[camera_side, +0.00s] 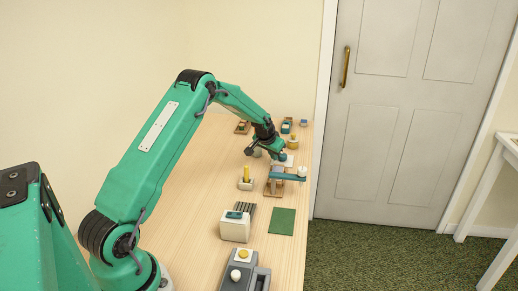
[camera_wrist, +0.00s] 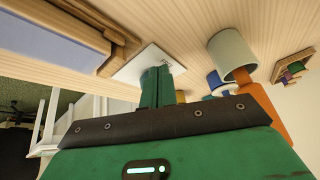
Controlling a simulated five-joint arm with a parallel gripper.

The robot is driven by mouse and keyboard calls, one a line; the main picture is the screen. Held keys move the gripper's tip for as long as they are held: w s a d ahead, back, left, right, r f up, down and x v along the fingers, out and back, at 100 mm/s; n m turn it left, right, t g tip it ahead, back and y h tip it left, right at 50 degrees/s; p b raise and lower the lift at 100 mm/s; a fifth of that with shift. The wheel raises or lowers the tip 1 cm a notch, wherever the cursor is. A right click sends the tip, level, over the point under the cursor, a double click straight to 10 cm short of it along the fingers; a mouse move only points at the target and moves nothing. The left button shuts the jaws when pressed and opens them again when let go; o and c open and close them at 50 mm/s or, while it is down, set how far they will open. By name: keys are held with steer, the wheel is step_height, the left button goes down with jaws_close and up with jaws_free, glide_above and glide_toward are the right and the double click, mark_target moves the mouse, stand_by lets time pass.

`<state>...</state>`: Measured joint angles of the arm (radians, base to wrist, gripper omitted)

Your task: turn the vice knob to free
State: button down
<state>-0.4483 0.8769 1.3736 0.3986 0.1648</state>
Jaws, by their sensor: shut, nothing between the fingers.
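My gripper (camera_side: 279,156) hangs low over the far half of the table, its fingers shut and empty. In the wrist view the green fingers (camera_wrist: 160,78) stand in front of a white plate (camera_wrist: 146,66) on the table; contact cannot be told. Just nearer in the side view is a brown wooden piece with a blue-teal bar (camera_side: 285,176) and a white round knob (camera_side: 302,171) at its right end. It looks like the vice, but I cannot be sure. A wood-and-blue piece (camera_wrist: 50,38) fills the wrist view's upper left. The knob's setting cannot be read.
A yellow cylinder in a pale holder (camera_side: 246,179) stands left of the blue bar. A cream box (camera_side: 235,229), a green mat (camera_side: 283,221) and a grey unit (camera_side: 240,271) lie nearer. A cream cup (camera_wrist: 233,55) stands right of the fingers. The table's right edge is close.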

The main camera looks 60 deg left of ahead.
steer(key=shift+w, duration=0.15)
steer(key=shift+d, duration=0.65)
stand_by(0.4)
steer(key=shift+w+d, duration=0.3)
steer(key=shift+d, duration=0.25)
stand_by(0.7)
steer(key=shift+s+d, duration=0.2)
steer(key=shift+s, duration=0.15)
steer(key=shift+r, duration=0.1)
steer(key=shift+r, duration=2.9)
steer(key=a, duration=0.1)
steer(key=a+r, duration=0.1)
steer(key=a, duration=0.1)
steer(key=shift+s, duration=0.2)
